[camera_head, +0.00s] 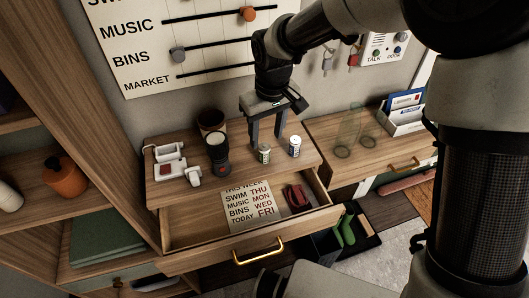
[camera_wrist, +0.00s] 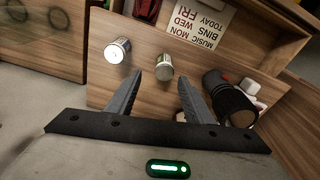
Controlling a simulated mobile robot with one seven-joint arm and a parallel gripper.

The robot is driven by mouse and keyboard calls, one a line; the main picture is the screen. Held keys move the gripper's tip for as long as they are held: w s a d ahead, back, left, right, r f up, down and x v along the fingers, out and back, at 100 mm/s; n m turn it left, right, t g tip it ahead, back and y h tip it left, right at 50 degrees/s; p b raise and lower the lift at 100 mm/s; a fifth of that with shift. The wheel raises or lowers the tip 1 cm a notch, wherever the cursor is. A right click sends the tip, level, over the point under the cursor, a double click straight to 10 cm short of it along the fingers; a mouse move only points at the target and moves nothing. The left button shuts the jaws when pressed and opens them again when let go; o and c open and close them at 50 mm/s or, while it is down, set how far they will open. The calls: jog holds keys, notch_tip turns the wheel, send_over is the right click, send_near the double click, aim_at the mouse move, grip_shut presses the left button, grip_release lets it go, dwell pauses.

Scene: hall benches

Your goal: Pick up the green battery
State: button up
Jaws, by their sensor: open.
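The green battery (camera_head: 264,153) is a small can with a green and pale wrapper, upright on the wooden bench top. My gripper (camera_head: 267,142) is open above and just behind it, fingers pointing down. In the wrist view the green battery (camera_wrist: 164,66) appears beyond the gap between the two fingertips (camera_wrist: 158,79), closer to the right finger. Nothing is held. I cannot tell the exact height of the fingertips over the bench. A white and blue battery (camera_head: 294,147) stands to its right in the head view, and also shows in the wrist view (camera_wrist: 117,50).
A black flashlight (camera_head: 218,157) stands left of the green battery, with a dark cup (camera_head: 211,123) behind it. A white device (camera_head: 169,161) is further left. The open drawer (camera_head: 184,234) in front holds a printed sign (camera_head: 250,205) and a red object (camera_head: 297,196).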

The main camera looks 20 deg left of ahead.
aim_at(264, 145)
jog(key=f, duration=0.4)
jog(key=shift+s+a, duration=0.2)
jog(key=shift+s, duration=0.15)
jog(key=shift+f, duration=0.45)
jog(key=shift+w, duration=0.1)
grip_shut()
